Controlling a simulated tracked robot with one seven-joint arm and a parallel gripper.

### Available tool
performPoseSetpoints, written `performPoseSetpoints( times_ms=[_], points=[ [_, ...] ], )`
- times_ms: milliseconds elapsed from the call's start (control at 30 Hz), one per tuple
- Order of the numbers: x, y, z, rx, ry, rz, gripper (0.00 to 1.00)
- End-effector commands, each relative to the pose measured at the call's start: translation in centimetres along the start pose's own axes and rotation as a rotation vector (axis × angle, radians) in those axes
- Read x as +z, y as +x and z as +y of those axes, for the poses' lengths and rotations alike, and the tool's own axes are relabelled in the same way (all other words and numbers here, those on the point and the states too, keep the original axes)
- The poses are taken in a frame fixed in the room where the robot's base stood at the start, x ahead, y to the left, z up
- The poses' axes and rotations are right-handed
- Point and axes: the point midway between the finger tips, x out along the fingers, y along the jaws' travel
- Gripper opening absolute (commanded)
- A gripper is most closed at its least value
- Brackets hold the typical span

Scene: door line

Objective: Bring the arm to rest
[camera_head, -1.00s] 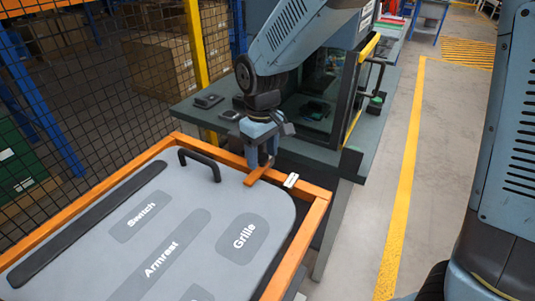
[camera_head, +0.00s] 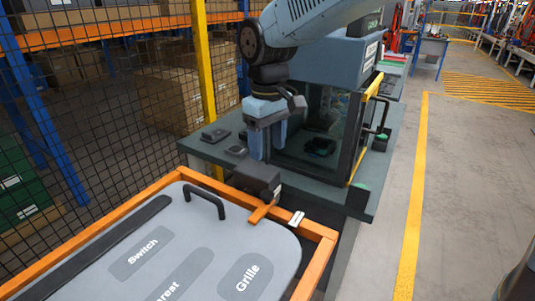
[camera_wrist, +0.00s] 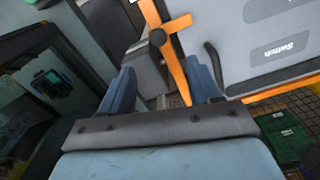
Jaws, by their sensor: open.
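My gripper (camera_head: 267,141) hangs from the arm, pointing down, just behind the far edge of the orange-framed fixture. In the wrist view my gripper (camera_wrist: 165,85) shows two blue fingers spread apart with nothing between them. Beyond the fingers lie a dark clamp block (camera_head: 257,178) and an orange clamp bar (camera_head: 263,211) at the fixture's far corner. The grey door panel (camera_head: 240,234) lies in the fixture, with a black handle (camera_head: 205,197) and labels such as Switch and Grille. My gripper appears apart from the panel and handle.
A dark bench (camera_head: 372,181) behind carries an enclosed glass-fronted machine (camera_head: 329,115) and small dark devices. A yellow post (camera_head: 204,75) and mesh fence stand at left. Open floor with a yellow line (camera_head: 417,190) lies at right.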

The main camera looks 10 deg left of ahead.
Motion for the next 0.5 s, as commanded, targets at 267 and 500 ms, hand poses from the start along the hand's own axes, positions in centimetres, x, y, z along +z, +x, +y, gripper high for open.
performPoseSetpoints(
  times_ms=[267, 500],
  points=[
    [0.0, -0.2, 0.0, 0.0, 0.0, 0.0, 0.63],
    [1.4, -0.9, 1.5, 0.003, 0.043, 0.021, 0.63]
  ],
)
